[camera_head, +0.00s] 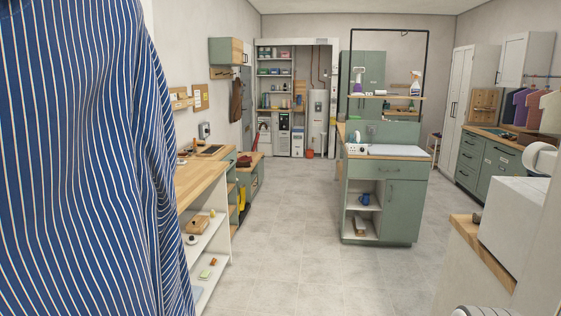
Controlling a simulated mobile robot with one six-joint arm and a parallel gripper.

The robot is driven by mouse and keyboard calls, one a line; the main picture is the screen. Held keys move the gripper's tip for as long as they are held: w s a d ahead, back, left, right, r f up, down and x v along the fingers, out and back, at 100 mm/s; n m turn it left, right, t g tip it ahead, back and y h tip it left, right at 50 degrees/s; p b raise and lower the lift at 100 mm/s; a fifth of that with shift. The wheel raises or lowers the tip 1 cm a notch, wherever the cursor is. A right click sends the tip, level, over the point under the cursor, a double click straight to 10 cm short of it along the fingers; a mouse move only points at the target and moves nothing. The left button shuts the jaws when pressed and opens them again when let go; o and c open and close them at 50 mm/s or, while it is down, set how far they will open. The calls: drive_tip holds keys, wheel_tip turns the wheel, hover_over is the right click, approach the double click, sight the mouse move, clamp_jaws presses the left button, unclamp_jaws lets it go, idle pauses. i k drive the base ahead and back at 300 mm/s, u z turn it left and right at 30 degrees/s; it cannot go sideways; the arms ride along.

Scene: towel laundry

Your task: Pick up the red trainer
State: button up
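A small dark red thing (244,161) lies on a low wooden-topped bench against the left wall, beyond the nearer counter. It may be the red trainer, but it is too small and far off for me to be sure of its shape. No other shoe can be made out clearly. My gripper is not in view, so I cannot see whether it holds anything.
A blue striped cloth (85,160) fills the near left. A wooden counter (202,180) with shelves runs along the left wall. A green sink island (386,205) stands right of centre. A white box (517,222) is near right. The tiled floor (290,225) between is clear.

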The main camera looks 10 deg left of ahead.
sight(244, 157)
drive_tip(key=u, duration=0.35)
drive_tip(key=i, duration=10.2)
drive_tip(key=u, duration=0.05)
